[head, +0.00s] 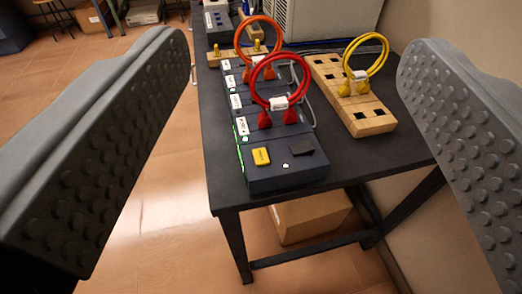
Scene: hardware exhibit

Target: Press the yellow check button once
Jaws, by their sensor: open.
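The yellow button (261,156) is on the top of the near end of a dark blue device box (287,178), left of a small white dot and a black button (302,146). The box lies on a dark table (222,186) near its front edge. My gripper (300,155) is open, with one wide finger at each side of the picture and nothing between them. The fingers look closer to the camera than the table, and the button shows in the gap between them, apart from both.
Red (279,92) and orange (258,45) cable loops stand on the device row behind the button. A wooden block (372,120) with a yellow loop (364,62) lies to the right. A beige case (325,18) stands at the back. A cardboard box (308,217) sits below the table.

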